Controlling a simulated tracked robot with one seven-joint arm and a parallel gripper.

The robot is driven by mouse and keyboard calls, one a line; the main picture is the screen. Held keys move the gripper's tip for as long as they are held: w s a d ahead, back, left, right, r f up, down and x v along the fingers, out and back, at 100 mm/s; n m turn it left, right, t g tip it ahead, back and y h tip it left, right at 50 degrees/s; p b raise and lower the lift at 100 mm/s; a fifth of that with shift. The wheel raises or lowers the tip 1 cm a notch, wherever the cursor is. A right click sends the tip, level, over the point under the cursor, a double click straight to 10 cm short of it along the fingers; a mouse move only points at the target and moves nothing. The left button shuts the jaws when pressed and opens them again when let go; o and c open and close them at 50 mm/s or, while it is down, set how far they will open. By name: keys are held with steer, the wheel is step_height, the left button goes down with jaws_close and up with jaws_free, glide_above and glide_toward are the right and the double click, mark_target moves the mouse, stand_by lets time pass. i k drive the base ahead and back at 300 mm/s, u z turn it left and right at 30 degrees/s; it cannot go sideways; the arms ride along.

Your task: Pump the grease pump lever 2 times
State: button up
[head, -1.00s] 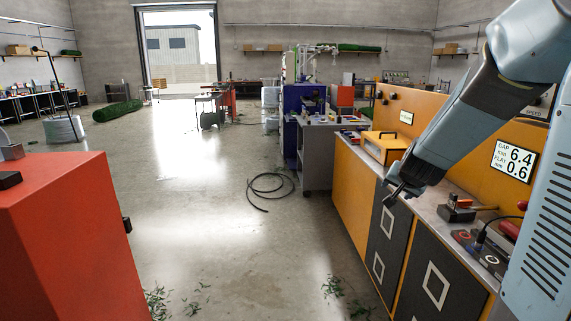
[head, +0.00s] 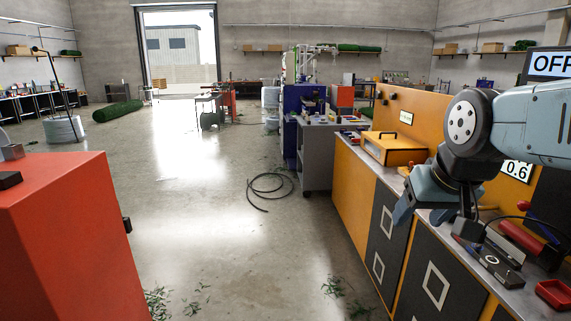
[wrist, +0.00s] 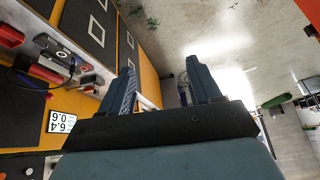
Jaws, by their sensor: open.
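My gripper (wrist: 160,76) shows in the wrist view with its two blue-grey fingers apart and nothing between them. In the head view my arm's end hangs over the front edge of the bench at the right. No grease pump lever can be clearly made out. A thin dark rod (head: 52,80) with a knob at its top leans up from a grey round drum or coil (head: 63,130) at the far left. I cannot tell whether this is the pump. It is far from my gripper.
The orange workbench (head: 352,190) runs along the right, with a yellow case (head: 393,149), a red tray (head: 555,294) and small tools on top. A red cabinet (head: 70,240) stands at front left. A black cable (head: 268,190) lies on the floor. The middle floor is mostly clear.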

mark_target(523, 206)
steer(key=z, duration=1.45)
steer(key=k, duration=0.4)
steer(key=i, duration=0.4)
steer(key=u, duration=0.1)
